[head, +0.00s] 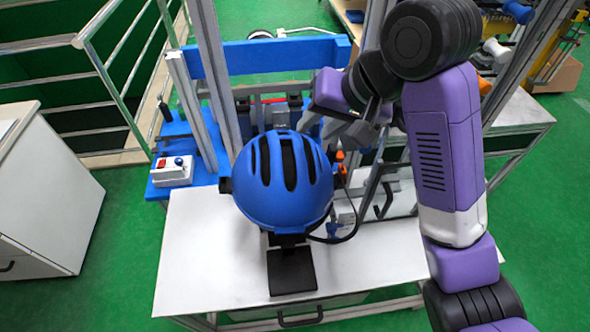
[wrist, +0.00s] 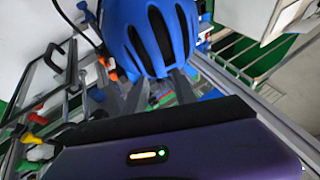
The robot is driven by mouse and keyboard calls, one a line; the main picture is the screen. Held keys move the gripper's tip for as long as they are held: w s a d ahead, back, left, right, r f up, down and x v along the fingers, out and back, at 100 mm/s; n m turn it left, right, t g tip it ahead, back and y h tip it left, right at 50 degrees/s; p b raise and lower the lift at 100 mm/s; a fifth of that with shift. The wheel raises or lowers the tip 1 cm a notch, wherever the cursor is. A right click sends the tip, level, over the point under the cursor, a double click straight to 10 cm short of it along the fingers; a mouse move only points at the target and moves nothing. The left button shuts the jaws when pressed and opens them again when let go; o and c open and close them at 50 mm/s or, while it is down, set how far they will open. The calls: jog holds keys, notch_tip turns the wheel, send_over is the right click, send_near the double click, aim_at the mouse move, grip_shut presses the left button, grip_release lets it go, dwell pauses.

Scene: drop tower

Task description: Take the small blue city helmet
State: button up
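The blue helmet (head: 283,182), with dark vent slots, sits on a black stand (head: 292,270) over the white table (head: 205,265). A dark strap or cable loops down at its right. My gripper (head: 318,126) is at the helmet's upper right side in the head view, close to its shell. In the wrist view the helmet (wrist: 150,38) fills the top middle, just beyond the grey fingers of my gripper (wrist: 155,92). The fingers look spread apart with nothing between them. I cannot tell whether a fingertip touches the shell.
Metal uprights (head: 212,75) and a blue crossbeam (head: 262,55) stand behind the helmet. A control box with a red switch (head: 172,171) is at the left. A white cabinet (head: 45,200) stands further left. The table front is mostly clear.

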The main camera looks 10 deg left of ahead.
aim_at(299, 145)
jog(key=shift+s+d+f, duration=0.15)
jog(key=shift+s+f, duration=0.1)
jog(key=shift+f, duration=0.1)
jog(key=shift+w+f+b, duration=0.15)
jog(key=shift+f+b, duration=0.15)
jog(key=shift+f, duration=0.05)
jog(key=shift+b+x, duration=0.3)
jog(key=shift+x, duration=0.6)
jog(key=shift+a+p+x, duration=0.2)
jog(key=shift+p+x, duration=0.4)
jog(key=shift+x, duration=1.95)
jog(key=shift+r, duration=0.15)
grip_shut()
jog(key=shift+r, duration=0.1)
